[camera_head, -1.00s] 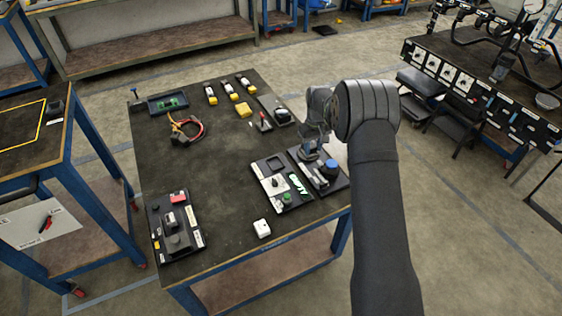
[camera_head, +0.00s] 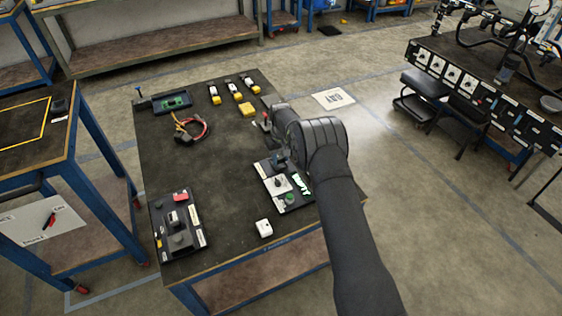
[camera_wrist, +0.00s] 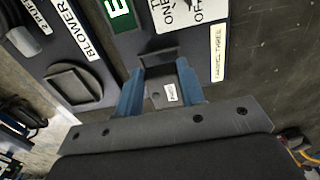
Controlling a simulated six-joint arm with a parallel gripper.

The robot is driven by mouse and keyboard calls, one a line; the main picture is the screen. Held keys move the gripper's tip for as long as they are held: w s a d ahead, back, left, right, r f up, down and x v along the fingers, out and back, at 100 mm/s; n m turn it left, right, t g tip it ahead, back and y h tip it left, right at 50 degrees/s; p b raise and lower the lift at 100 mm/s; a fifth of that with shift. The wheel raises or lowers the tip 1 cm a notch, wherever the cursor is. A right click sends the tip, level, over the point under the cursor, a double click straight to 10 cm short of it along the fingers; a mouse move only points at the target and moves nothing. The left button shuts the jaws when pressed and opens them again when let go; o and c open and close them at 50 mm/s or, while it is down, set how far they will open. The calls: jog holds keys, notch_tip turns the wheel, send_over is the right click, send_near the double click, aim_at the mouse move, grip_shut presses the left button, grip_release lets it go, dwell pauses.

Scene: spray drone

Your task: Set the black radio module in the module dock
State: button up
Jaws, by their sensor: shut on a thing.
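The black radio module (camera_wrist: 170,93), a dark block with a small white label, is between the blue fingers of my gripper (camera_wrist: 158,78) in the wrist view. The gripper is shut on it. In the head view my gripper (camera_head: 278,161) is over the back end of the black panel (camera_head: 287,205) with a white switch plate and green EMPTY sign. A dark upright piece (camera_wrist: 157,56) shows just beyond the module; I cannot tell whether it is part of the dock. The dock is mostly hidden under the gripper. I cannot tell whether the module touches it.
The white switch plate (camera_wrist: 190,14) and green sign (camera_wrist: 121,14) lie close to the fingers. A panel labelled BLOWER with a raised square frame (camera_wrist: 75,86) is at left. A white block (camera_head: 264,228), another panel (camera_head: 178,225) and cables (camera_head: 190,127) are on the table. Its middle is clear.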

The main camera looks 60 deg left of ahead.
jog(key=shift+f, duration=1.05)
jog(key=shift+f, duration=0.2)
jog(key=o, duration=1)
notch_tip(320, 180, up, 12)
jog(key=shift+r, duration=0.2)
